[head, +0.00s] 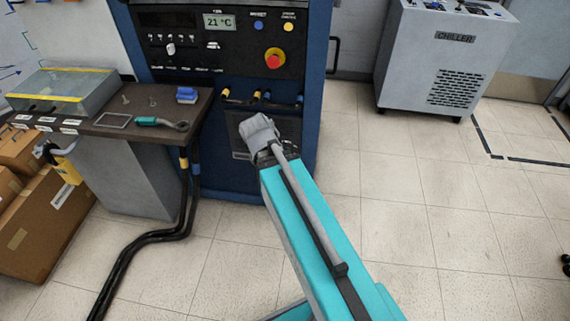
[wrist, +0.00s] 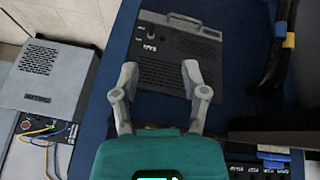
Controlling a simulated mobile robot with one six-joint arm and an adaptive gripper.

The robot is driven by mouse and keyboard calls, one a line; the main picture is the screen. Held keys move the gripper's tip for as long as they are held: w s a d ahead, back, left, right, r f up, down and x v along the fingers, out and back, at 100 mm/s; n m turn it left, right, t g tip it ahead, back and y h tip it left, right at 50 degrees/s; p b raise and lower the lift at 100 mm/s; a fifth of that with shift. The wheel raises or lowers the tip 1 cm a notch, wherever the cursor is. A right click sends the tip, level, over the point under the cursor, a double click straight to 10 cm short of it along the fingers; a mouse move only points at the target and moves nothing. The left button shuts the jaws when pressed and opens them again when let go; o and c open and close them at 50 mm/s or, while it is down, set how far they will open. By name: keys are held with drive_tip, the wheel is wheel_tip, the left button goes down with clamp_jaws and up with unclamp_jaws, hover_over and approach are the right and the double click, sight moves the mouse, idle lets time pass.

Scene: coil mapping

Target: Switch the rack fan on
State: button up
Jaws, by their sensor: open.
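The rack fan panel (wrist: 205,52) is a dark plate with a vent grille on the blue rack (wrist: 110,45), upside down in the wrist view. A small fan switch (wrist: 152,31) sits near its lettered label; its position is too small to tell. In the head view, the fan panel (head: 239,147) is low on the rack, partly hidden behind my arm. My gripper (wrist: 160,74) is open and empty, its fingers either side of the grille in the picture. I cannot tell its distance from the panel.
Hoses (head: 228,98) project from the rack above the fan panel. A red emergency button (head: 274,59) is higher up. A bench (head: 100,127) with tools stands left, boxes (head: 50,222) beside it. The chiller (head: 440,62) stands back right.

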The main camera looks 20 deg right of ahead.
drive_tip(key=w+d+f+m+t+h+b, duration=0.1)
drive_tip(key=w+d+f+t+h+b, duration=0.1)
drive_tip(key=f+b, duration=0.8)
drive_tip(key=w+d+f+m+t+h+b, duration=0.2)
drive_tip(key=w+d+f+t+b, duration=0.3)
drive_tip(key=f+b, duration=0.6)
drive_tip(key=w+d+b, duration=0.1)
drive_tip(key=b, duration=0.7)
drive_tip(key=shift+w+d, duration=0.15)
drive_tip(key=shift+w, duration=0.25)
drive_tip(key=shift+w, duration=0.1)
drive_tip(key=b+x, duration=0.1)
drive_tip(key=x, duration=0.3)
drive_tip(key=b+x, duration=0.2)
drive_tip(key=x, duration=0.3)
drive_tip(key=b+x, duration=0.2)
drive_tip(key=x, duration=0.2)
drive_tip(key=shift+w+d+r, duration=0.15)
drive_tip(key=shift+w+d, duration=0.1)
drive_tip(key=shift+w, duration=0.05)
drive_tip(key=shift+c, duration=0.2)
clamp_jaws()
drive_tip(key=shift+a, duration=0.15)
drive_tip(key=shift+r, duration=0.1)
